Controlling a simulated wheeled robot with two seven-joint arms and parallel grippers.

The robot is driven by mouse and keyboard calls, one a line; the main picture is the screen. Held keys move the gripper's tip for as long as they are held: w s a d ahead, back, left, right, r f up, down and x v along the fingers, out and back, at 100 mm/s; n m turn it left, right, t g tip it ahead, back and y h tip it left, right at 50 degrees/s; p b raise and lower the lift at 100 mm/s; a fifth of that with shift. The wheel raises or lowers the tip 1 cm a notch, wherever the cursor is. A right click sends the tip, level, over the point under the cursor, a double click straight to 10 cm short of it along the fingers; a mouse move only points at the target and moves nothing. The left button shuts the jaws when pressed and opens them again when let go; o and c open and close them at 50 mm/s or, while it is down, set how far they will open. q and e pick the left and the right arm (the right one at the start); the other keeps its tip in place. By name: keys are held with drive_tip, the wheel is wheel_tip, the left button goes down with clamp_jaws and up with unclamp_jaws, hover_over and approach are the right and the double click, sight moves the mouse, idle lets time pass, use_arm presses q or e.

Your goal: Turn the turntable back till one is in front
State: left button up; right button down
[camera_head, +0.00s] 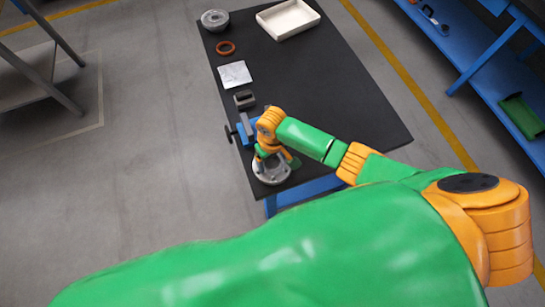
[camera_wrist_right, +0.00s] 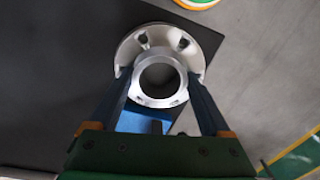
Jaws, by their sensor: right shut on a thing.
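A grey metal flanged shell (camera_head: 272,172) is at the near end of the black table. In the right wrist view, the shell (camera_wrist_right: 165,45) shows a round flange with several openings and a raised central collar. My right gripper (camera_head: 268,152) is over it, and in the right wrist view its fingers (camera_wrist_right: 160,85) are shut on opposite sides of the collar. I cannot make out a separate turntable; whatever is under the shell is hidden. My left gripper is not in view.
A blue vise (camera_head: 245,130) with grey jaws stands beside my right gripper. Further back on the table (camera_head: 345,95) are a silver plate (camera_head: 235,75), an orange ring (camera_head: 226,48), a grey round part (camera_head: 214,19) and a cream tray (camera_head: 288,18). The table's right side is clear.

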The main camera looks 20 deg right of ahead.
drive_tip(key=m, duration=0.4)
drive_tip(key=shift+s+a+f, duration=0.1)
drive_tip(key=shift+s+f, duration=0.05)
drive_tip(key=shift+s, duration=0.05)
drive_tip(key=m, duration=0.8)
drive_tip(key=shift+a, duration=0.1)
drive_tip(key=m, duration=0.5)
drive_tip(key=shift+w+m, duration=0.15)
drive_tip(key=shift+m, duration=0.15)
drive_tip(key=shift+c, duration=0.2)
unclamp_jaws()
drive_tip(key=shift+d, duration=0.2)
drive_tip(key=shift+o, duration=0.2)
drive_tip(key=shift+w+d, duration=0.1)
drive_tip(key=shift+w, duration=0.05)
drive_tip(key=shift+w+r, duration=0.1)
drive_tip(key=shift+r, duration=0.1)
